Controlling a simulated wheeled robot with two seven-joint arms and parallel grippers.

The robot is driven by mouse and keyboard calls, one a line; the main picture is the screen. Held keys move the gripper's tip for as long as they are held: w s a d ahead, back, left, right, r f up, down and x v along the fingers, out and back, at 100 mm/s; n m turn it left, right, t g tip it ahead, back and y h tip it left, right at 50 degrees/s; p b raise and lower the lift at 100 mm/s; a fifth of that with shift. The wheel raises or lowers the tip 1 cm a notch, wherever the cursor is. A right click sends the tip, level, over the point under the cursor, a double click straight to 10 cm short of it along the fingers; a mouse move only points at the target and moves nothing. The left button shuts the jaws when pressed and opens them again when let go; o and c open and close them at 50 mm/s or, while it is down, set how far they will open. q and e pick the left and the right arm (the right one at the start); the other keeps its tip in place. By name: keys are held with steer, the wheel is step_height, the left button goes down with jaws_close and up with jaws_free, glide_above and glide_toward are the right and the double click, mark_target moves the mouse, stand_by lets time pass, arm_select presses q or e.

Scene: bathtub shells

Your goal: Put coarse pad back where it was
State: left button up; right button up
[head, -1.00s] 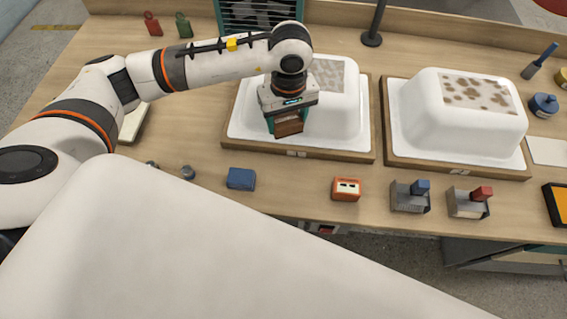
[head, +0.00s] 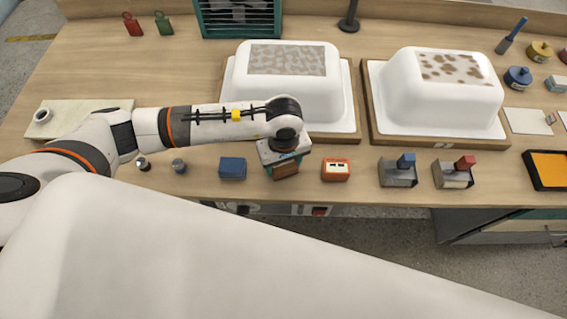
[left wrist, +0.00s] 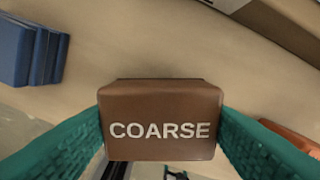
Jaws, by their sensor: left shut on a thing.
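My left gripper (head: 285,168) is shut on the brown coarse pad (head: 287,170). It is over the front part of the table, between a blue block (head: 232,168) and an orange box (head: 335,169). In the left wrist view the pad (left wrist: 160,108) sits between the two green fingers, its COARSE label facing the camera. The table top shows beyond the pad; I cannot tell whether the pad touches it. My right gripper is not in view.
Two white tub shells, left (head: 289,95) and right (head: 440,100), stand on wooden boards with patches on top. Two small metal holders with a blue (head: 398,173) and a red block (head: 454,174) stand right of the orange box. The table's front edge is close.

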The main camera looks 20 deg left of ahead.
arm_select(q)
steer(key=shift+f, duration=0.85)
steer(key=o, duration=0.4)
steer(key=shift+f, duration=0.15)
steer(key=o, duration=0.5)
steer(key=shift+r, duration=0.35)
steer(key=shift+w+r, duration=0.1)
steer(key=shift+r, duration=0.25)
step_height(320, 180, up, 11)
steer(key=shift+r+b, duration=0.1)
steer(key=shift+b, duration=0.8)
